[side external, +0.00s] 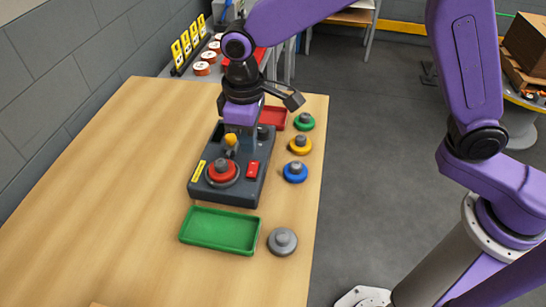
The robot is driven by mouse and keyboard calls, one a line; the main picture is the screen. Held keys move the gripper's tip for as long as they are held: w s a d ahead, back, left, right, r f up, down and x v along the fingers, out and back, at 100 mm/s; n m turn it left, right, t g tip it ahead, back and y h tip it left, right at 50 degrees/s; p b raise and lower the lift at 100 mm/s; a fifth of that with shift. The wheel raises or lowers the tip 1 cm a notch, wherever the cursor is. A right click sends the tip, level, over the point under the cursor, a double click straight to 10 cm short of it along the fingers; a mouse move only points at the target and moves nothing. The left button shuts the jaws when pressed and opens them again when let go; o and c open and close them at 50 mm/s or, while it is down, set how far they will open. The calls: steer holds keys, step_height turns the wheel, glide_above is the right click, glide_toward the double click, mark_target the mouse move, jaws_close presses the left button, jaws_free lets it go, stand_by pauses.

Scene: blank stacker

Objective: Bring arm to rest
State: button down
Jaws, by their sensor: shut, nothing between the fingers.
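My purple arm reaches in from the right. My gripper (238,122) points down over the back part of a dark grey station (232,196) on the wooden table. The gripper is shut with nothing visible in it. Its fingertips are partly lost against the station, and I cannot tell whether they touch it. The station carries a red round piece (222,171) on a grey disc, a yellow knob (231,140), a yellow label strip (198,171) and a red block (252,168).
A green tray (219,231) lies in front of the station, a red tray (272,116) behind it. Green (304,122), yellow (300,146), blue (295,172) and grey (282,242) knobbed discs line the table's right side. The left of the wooden table (100,200) is clear.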

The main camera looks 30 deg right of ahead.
steer(key=s+d+r+n, duration=0.1)
steer(key=s+d, duration=1)
steer(key=d, duration=0.2)
steer(key=s+d+r+n, duration=0.2)
steer(key=s+d, duration=1)
steer(key=d, duration=0.1)
steer(key=shift+s+r+n, duration=0.15)
steer(key=shift+r+n, duration=0.1)
steer(key=shift+n, duration=0.05)
steer(key=shift+d, duration=0.1)
